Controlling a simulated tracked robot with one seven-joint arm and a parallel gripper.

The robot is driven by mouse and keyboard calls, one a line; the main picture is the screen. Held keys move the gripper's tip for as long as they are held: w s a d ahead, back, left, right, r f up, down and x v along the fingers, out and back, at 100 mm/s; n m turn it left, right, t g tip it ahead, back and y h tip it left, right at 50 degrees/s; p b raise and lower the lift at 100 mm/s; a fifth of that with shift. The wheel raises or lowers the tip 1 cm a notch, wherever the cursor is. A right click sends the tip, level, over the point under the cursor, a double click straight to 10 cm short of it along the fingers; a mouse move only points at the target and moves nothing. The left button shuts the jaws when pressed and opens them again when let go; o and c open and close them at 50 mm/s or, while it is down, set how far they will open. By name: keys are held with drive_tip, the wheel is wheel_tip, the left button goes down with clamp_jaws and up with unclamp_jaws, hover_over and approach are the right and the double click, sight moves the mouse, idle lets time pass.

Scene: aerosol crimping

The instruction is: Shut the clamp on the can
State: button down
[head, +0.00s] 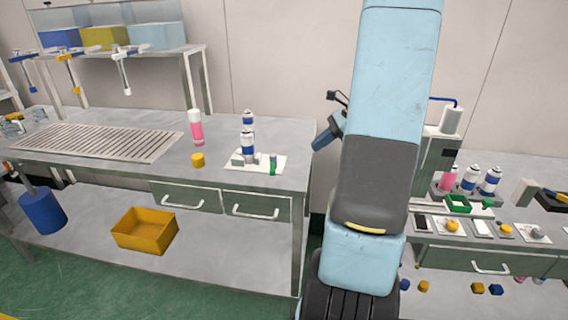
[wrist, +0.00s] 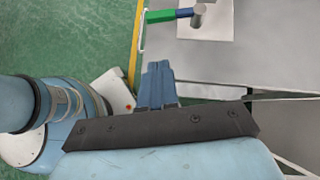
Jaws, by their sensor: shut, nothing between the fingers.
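On the left bench, a white and blue can (head: 247,143) stands upright on a white plate (head: 262,166), beside a small grey clamp (head: 237,159). A short green handle (head: 273,164) stands up at the plate's right side. A similar can stands right behind it. In the wrist view, a green and blue bar (wrist: 172,15) reaches over a plate (wrist: 218,22) with a grey post; I cannot tell whether this is the same clamp. My gripper (wrist: 157,66) is shut and empty, apart from the bar. In the head view my arm hides most of it.
A pink and white bottle (head: 196,128) and a yellow cap (head: 198,160) stand left of the plate. A slatted rack (head: 98,142) lies farther left. The right bench (head: 515,256) holds more cans and small parts. Bare bench top lies in front of the plate.

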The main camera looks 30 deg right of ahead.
sight(273, 168)
drive_tip(key=shift+m, duration=0.3)
drive_tip(key=x, duration=1)
drive_tip(key=shift+w+d+f, duration=0.2)
drive_tip(key=shift+d+f, duration=0.1)
drive_tip(key=shift+f, duration=0.1)
drive_tip(key=shift+w+a+r, duration=0.1)
drive_tip(key=shift+w+a, duration=0.2)
drive_tip(key=shift+a, duration=0.2)
drive_tip(key=shift+w+a+r, duration=0.1)
drive_tip(key=shift+w+a, duration=0.15)
drive_tip(key=shift+a, duration=0.25)
drive_tip(key=shift+w+a, duration=0.35)
drive_tip(key=shift+a, duration=0.25)
drive_tip(key=shift+d+t, duration=0.1)
drive_tip(key=shift+t, duration=0.2)
